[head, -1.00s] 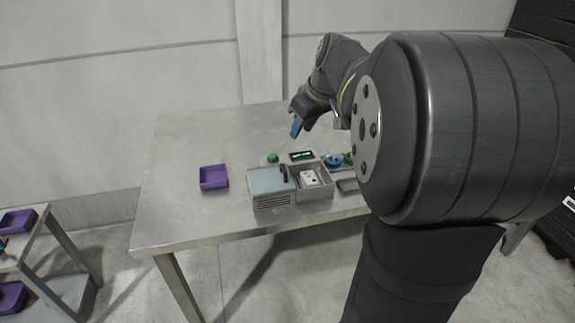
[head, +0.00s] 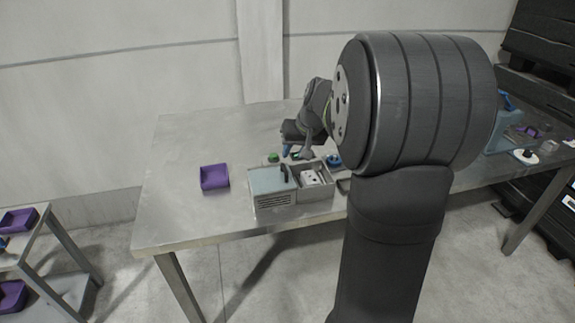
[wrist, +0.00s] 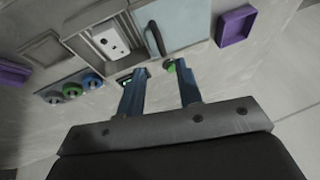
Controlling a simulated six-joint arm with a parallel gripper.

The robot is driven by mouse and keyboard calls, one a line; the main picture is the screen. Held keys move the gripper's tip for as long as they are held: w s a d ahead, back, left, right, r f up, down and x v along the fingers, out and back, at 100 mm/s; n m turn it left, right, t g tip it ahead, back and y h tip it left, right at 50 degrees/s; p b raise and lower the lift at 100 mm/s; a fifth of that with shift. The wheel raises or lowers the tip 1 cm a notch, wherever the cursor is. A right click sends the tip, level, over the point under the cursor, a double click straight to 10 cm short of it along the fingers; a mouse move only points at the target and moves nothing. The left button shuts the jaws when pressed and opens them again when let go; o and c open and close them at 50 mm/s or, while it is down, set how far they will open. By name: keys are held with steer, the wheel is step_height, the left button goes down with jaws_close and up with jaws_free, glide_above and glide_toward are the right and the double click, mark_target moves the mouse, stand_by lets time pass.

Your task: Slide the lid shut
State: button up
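The washer (head: 275,201) is a grey box on the table. Its pale blue-grey sliding lid (head: 267,181), with a dark upright handle (head: 284,172), covers the left part. The right part is open and shows a white piece (head: 311,178) inside. In the wrist view the lid (wrist: 178,22) and handle (wrist: 156,38) are at upper middle, and the white piece (wrist: 112,38) lies in the open chamber beside them. My gripper (wrist: 160,68) is open and empty, its blue fingers apart, short of the handle. In the head view my gripper (head: 291,152) is just behind the washer.
A small display (wrist: 125,80) is partly behind the other. Blue and green knobs (wrist: 92,82) stand beside them. A shallow grey tray (wrist: 40,48) lies beside the washer. A purple bin (head: 214,177) stands left, with clear table around it.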

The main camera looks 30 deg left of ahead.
mark_target(285, 169)
steer(key=x, duration=0.7)
steer(key=shift+a+f, duration=0.2)
steer(key=shift+f, duration=0.05)
steer(key=shift+c, duration=0.4)
jaws_close()
